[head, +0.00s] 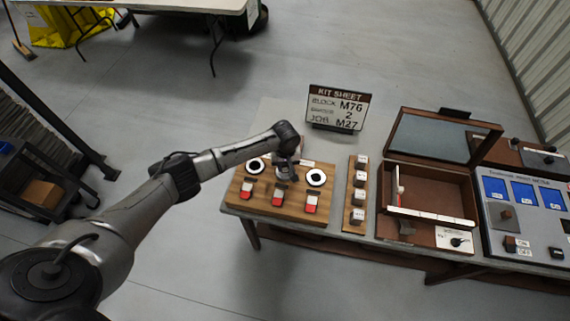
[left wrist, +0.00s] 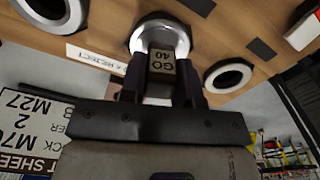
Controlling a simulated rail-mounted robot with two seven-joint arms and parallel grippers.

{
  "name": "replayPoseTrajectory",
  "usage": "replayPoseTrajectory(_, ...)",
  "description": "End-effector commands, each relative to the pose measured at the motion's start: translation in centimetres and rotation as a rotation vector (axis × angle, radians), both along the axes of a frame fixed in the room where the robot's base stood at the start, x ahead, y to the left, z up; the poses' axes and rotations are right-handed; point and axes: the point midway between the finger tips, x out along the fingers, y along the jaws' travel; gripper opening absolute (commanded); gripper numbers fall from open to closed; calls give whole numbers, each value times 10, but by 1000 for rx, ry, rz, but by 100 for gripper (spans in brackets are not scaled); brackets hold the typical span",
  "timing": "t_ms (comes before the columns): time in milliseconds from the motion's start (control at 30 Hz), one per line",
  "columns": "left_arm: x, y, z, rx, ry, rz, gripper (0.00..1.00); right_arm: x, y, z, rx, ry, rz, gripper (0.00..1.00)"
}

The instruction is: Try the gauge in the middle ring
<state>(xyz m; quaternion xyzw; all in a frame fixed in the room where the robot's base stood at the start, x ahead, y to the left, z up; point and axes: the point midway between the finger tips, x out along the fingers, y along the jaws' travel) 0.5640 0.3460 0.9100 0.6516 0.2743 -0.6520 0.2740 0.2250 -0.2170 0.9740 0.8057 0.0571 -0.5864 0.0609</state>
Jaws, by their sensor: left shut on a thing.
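My left gripper (head: 286,166) is shut on a gauge (left wrist: 162,64) marked "GO 40". It stands at the middle ring (head: 284,175) on the wooden board. In the left wrist view the gauge overlaps the mouth of the middle ring (left wrist: 160,22); I cannot tell if its end is inside the bore or just above it. The left ring (head: 255,166) and right ring (head: 316,177) lie free on either side, with dark centres. My right gripper is not in view.
To the right are a strip with several grey blocks (head: 359,180), an open wooden case (head: 430,200) and a panel with blue fields (head: 500,225). A kit sheet sign (head: 338,107) stands behind.

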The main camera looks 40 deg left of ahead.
Motion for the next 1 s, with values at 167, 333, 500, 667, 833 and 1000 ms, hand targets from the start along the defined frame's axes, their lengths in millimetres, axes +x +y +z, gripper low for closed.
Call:
replayPoseTrajectory(167,0,0,0,0,0,0,0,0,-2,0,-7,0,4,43)
replayPoseTrajectory(333,0,0,-1,0,0,0,0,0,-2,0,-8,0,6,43)
replayPoseTrajectory(500,0,0,-1,1,1,0,0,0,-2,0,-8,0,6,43)
replayPoseTrajectory(667,0,0,0,1,1,0,0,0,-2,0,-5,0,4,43)
replayPoseTrajectory(833,0,0,4,1,1,0,0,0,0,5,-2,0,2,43)
replayPoseTrajectory(1000,0,0,11,0,0,0,0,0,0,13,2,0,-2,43)
